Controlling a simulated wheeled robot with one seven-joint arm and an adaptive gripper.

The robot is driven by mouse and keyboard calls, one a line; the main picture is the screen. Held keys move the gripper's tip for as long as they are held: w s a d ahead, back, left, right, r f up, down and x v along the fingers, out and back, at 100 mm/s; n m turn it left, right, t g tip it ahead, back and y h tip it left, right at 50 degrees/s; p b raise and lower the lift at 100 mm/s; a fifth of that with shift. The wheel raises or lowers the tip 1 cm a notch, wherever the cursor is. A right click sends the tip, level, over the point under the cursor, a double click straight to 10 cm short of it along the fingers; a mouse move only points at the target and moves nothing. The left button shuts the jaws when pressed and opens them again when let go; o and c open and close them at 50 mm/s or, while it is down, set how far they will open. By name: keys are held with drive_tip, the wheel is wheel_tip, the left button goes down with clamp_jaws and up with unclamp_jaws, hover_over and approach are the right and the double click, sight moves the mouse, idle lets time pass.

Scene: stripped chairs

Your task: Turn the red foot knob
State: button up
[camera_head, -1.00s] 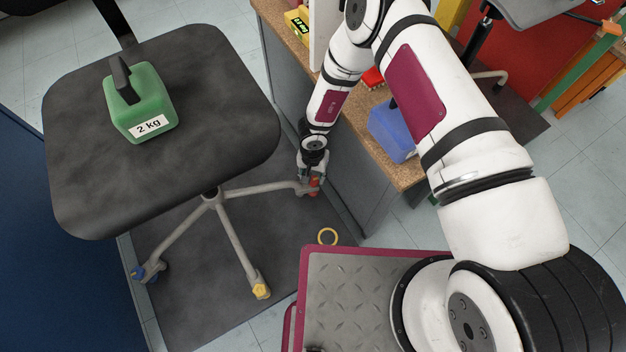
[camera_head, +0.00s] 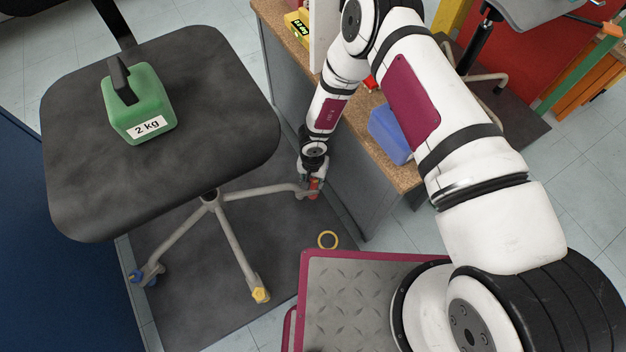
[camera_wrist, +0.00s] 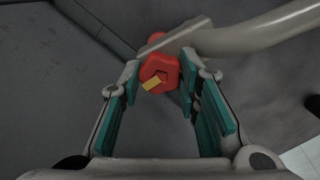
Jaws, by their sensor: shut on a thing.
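The red foot knob (camera_head: 314,185) sits at the end of a grey chair leg, low beside the bench. In the wrist view the red knob (camera_wrist: 160,72) is lobed, with a small yellow mark on its face. My gripper (camera_head: 311,180) reaches down to it. In the wrist view my gripper's teal-padded fingers (camera_wrist: 160,78) stand on either side of the knob and are shut on it. The chair leg (camera_wrist: 240,35) passes just behind the knob. The chair seat (camera_head: 220,100) is dark and carries a green 2 kg weight (camera_head: 140,103).
A yellow knob (camera_head: 261,295) and a blue knob (camera_head: 137,277) are on other chair legs. The wooden-topped bench (camera_head: 405,175) with a blue bin (camera_head: 390,134) stands close to my arm.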

drive_tip(key=m+p, duration=0.1)
drive_tip(key=m, duration=1.2)
drive_tip(key=shift+p, duration=0.4)
drive_tip(key=shift+m, duration=2.3)
drive_tip(key=o, duration=0.9)
